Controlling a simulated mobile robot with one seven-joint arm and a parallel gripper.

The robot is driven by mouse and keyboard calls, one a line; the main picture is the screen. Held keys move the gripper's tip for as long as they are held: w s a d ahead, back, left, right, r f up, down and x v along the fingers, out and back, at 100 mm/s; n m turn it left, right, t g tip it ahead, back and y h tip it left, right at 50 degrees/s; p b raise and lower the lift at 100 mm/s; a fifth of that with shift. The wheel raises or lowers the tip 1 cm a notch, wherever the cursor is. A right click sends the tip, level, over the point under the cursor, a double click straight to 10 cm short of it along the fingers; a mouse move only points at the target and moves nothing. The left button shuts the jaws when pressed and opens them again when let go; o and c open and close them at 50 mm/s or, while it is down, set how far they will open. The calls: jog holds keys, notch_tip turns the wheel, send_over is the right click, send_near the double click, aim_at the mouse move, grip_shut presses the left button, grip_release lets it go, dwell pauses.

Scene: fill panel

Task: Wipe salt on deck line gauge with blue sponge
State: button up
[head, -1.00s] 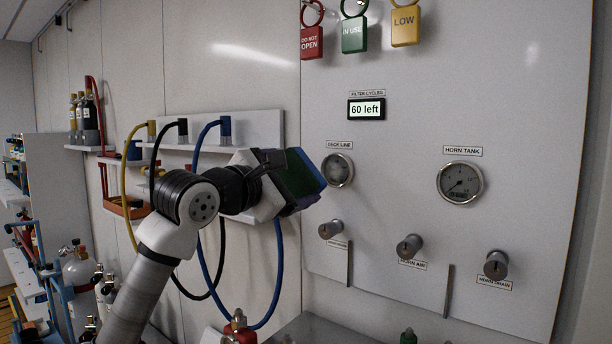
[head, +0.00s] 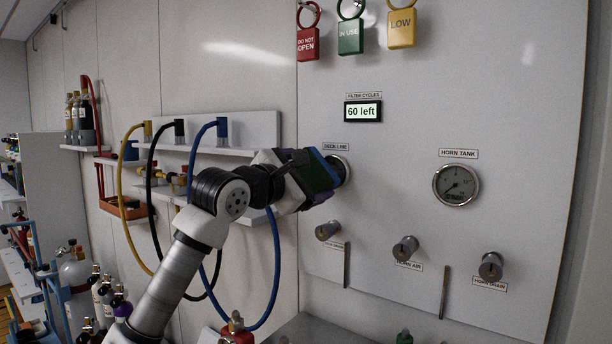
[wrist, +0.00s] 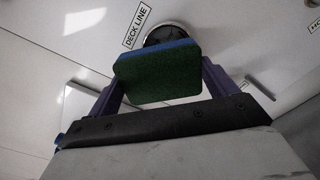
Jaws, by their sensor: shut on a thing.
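My gripper (head: 322,178) is shut on the blue sponge, which has a green scouring face. In the wrist view the sponge (wrist: 158,75) sits between the two purple fingers. The deck line gauge (head: 344,166) is on the white panel under its DECK LINE label; the sponge and gripper cover most of its face in the head view. In the wrist view the gauge (wrist: 168,31) shows as a dark dial with a pale rim, just beyond the sponge's upper edge. I cannot tell whether the sponge touches it. Any salt on the dial is hidden or too small to see.
The horn tank gauge (head: 456,184) is to the right on the panel (head: 400,285). Several valve knobs, such as the horn air knob (head: 405,248), stick out below. Yellow, black and blue hoses (head: 277,270) hang behind my arm. A shelf (head: 240,151) lies left of the panel.

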aim_at(319, 173)
jog(key=shift+x, duration=1.3)
dwell(0.4)
jog(key=shift+s+d+f, duration=0.1)
jog(key=shift+s+d, duration=0.25)
jog(key=shift+d, duration=0.1)
jog(key=shift+s+d+b, duration=0.4)
jog(key=shift+d+b, duration=0.2)
jog(key=shift+s+d+b, duration=0.4)
jog(key=shift+d+b, duration=0.15)
jog(key=shift+d, duration=0.05)
jog(key=shift+w+a+r, duration=0.15)
jog(key=shift+a+r, duration=0.05)
jog(key=shift+r, duration=0.05)
jog(key=shift+w+a+p, duration=0.35)
jog(key=shift+a+p, duration=0.1)
jog(key=shift+a, duration=0.1)
jog(key=shift+w+a+f+p, duration=0.15)
jog(key=shift+w+a+p, duration=0.25)
jog(key=shift+w+a, duration=0.45)
jog(key=shift+s+a, duration=0.1)
jog(key=shift+s, duration=0.05)
jog(key=shift+s, duration=0.1)
